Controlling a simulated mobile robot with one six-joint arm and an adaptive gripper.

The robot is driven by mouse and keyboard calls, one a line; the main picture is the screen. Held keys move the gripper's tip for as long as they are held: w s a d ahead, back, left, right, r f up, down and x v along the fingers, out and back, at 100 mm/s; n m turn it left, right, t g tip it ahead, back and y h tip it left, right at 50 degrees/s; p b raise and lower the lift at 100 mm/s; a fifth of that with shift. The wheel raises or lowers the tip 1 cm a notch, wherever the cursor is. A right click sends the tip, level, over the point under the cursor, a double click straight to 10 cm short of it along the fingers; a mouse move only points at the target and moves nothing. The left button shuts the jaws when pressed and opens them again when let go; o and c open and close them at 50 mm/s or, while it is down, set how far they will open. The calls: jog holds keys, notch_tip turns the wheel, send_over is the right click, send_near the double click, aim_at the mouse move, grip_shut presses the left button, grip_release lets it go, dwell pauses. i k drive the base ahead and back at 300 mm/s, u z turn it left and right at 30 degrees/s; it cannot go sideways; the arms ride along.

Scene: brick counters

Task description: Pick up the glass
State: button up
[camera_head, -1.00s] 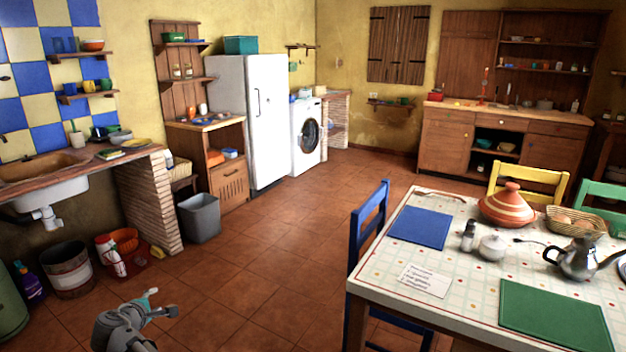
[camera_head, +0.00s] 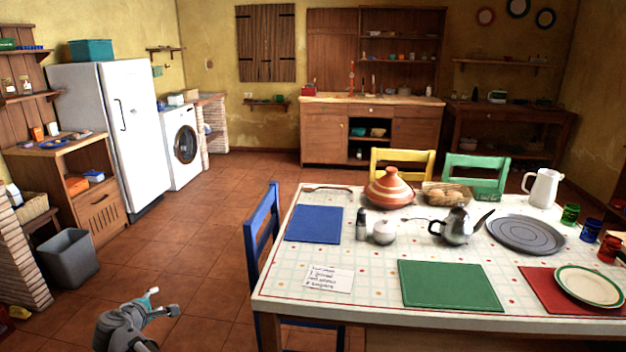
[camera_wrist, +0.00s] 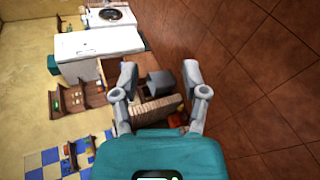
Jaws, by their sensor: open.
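Three small coloured glasses stand at the right end of the tiled table in the head view: a green glass (camera_head: 570,214), a blue glass (camera_head: 591,230) and a red glass (camera_head: 609,248). I cannot tell which one is meant. My gripper (camera_head: 162,301) is at the lower left of the head view, over the floor and left of the table, far from the glasses. In the wrist view my gripper (camera_wrist: 160,90) has its two fingers spread apart with nothing held between them. No glass shows clearly in the wrist view.
The table (camera_head: 370,260) carries a tagine (camera_head: 389,188), a metal teapot (camera_head: 456,228), a white pitcher (camera_head: 543,188) and a plate (camera_head: 588,287). A blue chair (camera_head: 262,232) stands at its left side. The tiled floor between fridge (camera_head: 112,135) and table is clear.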

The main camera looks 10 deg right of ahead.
aim_at(570, 213)
jog(key=z, duration=1.25)
jog(key=k, duration=0.6)
jog(key=z, duration=0.05)
jog(key=i, duration=0.6)
jog(key=u, duration=0.1)
